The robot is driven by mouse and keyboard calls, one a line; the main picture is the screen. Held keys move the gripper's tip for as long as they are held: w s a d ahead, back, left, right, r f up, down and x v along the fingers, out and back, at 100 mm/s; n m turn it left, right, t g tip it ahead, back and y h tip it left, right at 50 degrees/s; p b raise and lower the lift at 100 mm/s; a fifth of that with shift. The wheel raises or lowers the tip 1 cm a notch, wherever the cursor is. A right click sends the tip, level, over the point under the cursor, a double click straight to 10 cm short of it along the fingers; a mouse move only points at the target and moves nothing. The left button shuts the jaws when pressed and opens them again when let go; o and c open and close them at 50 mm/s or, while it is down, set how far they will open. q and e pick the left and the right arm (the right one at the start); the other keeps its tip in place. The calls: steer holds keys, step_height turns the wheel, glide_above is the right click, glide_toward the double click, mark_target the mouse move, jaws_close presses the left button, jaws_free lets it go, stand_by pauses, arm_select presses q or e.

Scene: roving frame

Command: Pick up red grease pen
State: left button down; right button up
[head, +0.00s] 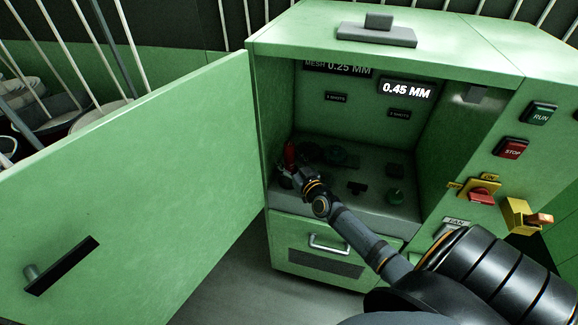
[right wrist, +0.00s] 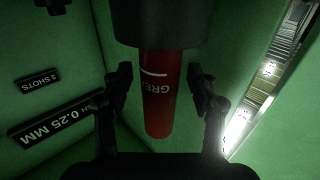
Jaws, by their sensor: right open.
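The red grease pen (head: 290,153) stands in the left part of the open green cabinet (head: 257,120). In the right wrist view the red pen (right wrist: 160,95) carries white lettering that reads "GRE" and shows upside down, with a dark band at the top of the picture. My right gripper (head: 287,175) reaches into the cabinet at the pen. In the right wrist view its two fingers (right wrist: 160,88) are open, one on each side of the pen, with small gaps. My left gripper is not in view.
The green door (head: 130,180) stands open at the left. Dark items, including a green knob (head: 395,196), sit on the cabinet's grey shelf. A drawer with a handle (head: 328,245) is below. Run (head: 540,113) and stop (head: 512,148) buttons are on the right panel.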

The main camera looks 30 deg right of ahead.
mark_target(290, 144)
steer(key=shift+s+r, duration=0.1)
steer(key=shift+c, duration=1.3)
jaws_close()
step_height(290, 144, up, 10)
steer(key=p, duration=1)
steer(key=shift+r, duration=0.1)
